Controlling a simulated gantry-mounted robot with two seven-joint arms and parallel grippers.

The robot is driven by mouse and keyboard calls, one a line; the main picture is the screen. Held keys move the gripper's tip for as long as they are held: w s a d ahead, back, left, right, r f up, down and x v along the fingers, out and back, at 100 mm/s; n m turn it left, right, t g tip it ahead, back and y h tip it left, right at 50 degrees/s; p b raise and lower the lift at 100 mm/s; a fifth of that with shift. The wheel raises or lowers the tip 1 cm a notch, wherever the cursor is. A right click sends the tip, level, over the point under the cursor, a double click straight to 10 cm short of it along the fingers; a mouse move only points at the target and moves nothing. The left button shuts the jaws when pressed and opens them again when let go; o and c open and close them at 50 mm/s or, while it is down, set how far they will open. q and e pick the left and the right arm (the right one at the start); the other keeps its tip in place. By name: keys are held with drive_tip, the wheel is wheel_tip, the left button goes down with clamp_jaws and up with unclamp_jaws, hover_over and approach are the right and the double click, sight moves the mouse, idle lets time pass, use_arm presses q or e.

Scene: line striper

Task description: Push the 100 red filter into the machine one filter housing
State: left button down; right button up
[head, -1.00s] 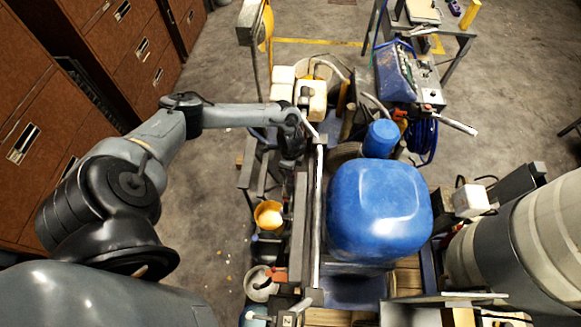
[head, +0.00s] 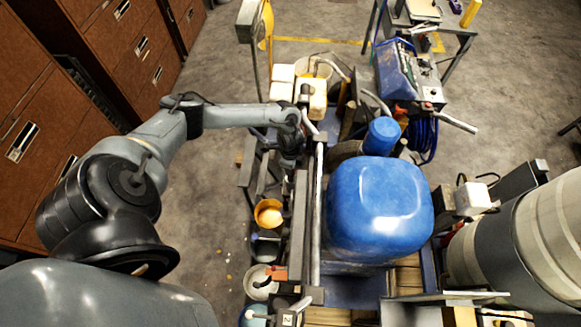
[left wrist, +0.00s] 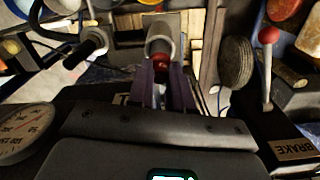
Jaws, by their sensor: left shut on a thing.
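The red filter (left wrist: 161,64) shows in the left wrist view as a small dark red piece between my fingertips. My left gripper (left wrist: 163,84) is shut on it. A grey cylindrical housing with a pale ring (left wrist: 160,40) is right in front of the filter. The filter's far end is at the ring's mouth; how deep it sits inside I cannot tell. In the head view my left gripper (head: 291,150) is at the left side of the machine, beside its long rail, and the filter is hidden there. My right gripper is not in view.
A large blue tank (head: 380,210) fills the machine's middle. A red-knobbed brake lever (left wrist: 268,65) and a black wheel (left wrist: 236,62) are right of the housing. A round gauge (left wrist: 25,132) is at lower left. Orange and white buckets (head: 268,213) stand along the machine's left side.

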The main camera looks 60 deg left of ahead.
use_arm(q)
drive_tip(key=shift+f+b, duration=0.45)
drive_tip(key=shift+f, duration=0.4)
drive_tip(key=shift+f+b, duration=0.35)
drive_tip(key=shift+f, duration=0.3)
drive_tip(key=shift+f+b, duration=0.3)
drive_tip(key=shift+f, duration=0.1)
idle(0.5)
drive_tip(key=shift+f+b, duration=0.5)
drive_tip(key=shift+f, duration=0.25)
drive_tip(key=c, duration=0.9)
unclamp_jaws()
drive_tip(key=shift+c, duration=0.2)
drive_tip(key=shift+o, duration=0.4)
drive_tip(key=shift+o, duration=1.2)
